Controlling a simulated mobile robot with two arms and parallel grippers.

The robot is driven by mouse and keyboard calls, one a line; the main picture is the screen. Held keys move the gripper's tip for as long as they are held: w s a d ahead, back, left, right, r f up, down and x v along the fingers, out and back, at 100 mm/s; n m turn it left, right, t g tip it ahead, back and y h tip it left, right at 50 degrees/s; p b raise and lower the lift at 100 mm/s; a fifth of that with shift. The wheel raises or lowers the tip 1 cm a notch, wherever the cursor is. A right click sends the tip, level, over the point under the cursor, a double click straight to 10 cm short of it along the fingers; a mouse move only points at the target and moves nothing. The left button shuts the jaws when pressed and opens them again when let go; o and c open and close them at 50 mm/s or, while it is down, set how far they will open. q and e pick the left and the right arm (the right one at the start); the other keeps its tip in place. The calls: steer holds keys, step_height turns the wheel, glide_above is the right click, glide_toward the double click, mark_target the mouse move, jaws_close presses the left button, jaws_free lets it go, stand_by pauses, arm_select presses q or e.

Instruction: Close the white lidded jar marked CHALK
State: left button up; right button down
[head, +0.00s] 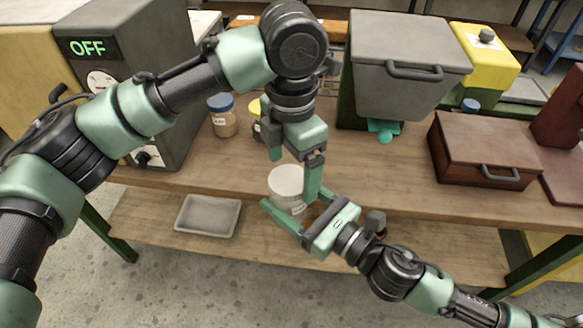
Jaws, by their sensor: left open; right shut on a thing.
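The white jar (287,186) stands near the front edge of the wooden bench, in the middle of the head view. Its round white top faces up, and part of a label shows low on its side; the lettering is too small to read. I cannot tell whether the lid is fully seated. My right gripper (292,212) comes in from the lower right and is shut on the jar's side. My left gripper (295,174) points down over the jar, open, with its fingers apart above and beside the white top. The fingers partly hide the jar.
A blue-lidded jar (222,115) and a yellow-lidded jar (255,107) stand behind at left. A grey machine (125,60) reading OFF is farther left. A grey bin (405,60) and a brown box (484,150) stand at right. A shallow tray (208,215) lies on the lower shelf.

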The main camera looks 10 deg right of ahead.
arm_select(q)
step_height(320, 180, up, 11)
stand_by(0.3)
stand_by(0.5)
